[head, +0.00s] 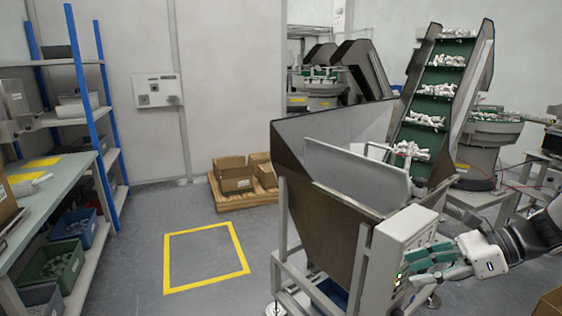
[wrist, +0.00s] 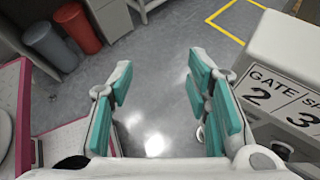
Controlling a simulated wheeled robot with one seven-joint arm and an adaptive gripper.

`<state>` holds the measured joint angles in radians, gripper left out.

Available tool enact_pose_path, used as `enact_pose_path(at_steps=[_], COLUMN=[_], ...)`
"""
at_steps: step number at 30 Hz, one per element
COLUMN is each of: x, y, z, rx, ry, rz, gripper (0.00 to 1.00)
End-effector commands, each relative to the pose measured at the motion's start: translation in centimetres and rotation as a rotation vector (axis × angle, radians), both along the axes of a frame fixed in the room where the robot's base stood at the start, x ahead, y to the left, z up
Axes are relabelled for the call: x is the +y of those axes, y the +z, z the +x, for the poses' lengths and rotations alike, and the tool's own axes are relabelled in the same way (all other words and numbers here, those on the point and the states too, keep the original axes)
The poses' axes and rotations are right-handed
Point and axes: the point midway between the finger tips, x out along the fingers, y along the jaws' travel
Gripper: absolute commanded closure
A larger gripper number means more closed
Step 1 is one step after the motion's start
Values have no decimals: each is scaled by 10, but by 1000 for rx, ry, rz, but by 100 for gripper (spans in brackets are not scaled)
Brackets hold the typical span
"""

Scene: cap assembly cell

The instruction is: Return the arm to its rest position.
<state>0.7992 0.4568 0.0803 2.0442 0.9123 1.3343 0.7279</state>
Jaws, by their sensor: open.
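My gripper (head: 432,264) is at the right of the head view, with teal finger pads and a white body, in front of the hopper's control box (head: 403,245). In the wrist view my gripper (wrist: 162,105) is open, with bare grey floor showing between its fingers and nothing held. The control box (wrist: 285,70) stands to the right of the fingers there, with the labels "GATE 2" and a "3" on it. Whether a finger touches the box cannot be told from the head view. My arm comes in from the right edge.
A hopper (head: 330,210) with a green inclined conveyor (head: 436,108) stands beside my gripper. A yellow floor square (head: 205,257) is empty. Boxes (head: 238,175) sit on a pallet. A workbench (head: 60,185) is at left. Grey and red bins (wrist: 77,28) show in the wrist view.

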Motion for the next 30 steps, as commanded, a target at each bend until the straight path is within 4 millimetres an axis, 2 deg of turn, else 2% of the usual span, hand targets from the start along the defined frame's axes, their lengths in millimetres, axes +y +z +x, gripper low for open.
enact_pose_path(at_steps=[1, 6, 12, 21, 27, 30], x=[17, 59, 92, 112, 111, 108], y=[18, 53, 88, 133, 157, 165], z=[-11, -52, -104, -179, -219, -231], rx=[-36, -164, -333, -622, -819, -894], ry=[80, 352, 672, 1144, 1428, 1534], rz=[-71, -298, -548, -899, -1115, -1198], gripper=[55, 55, 55, 55, 55, 55])
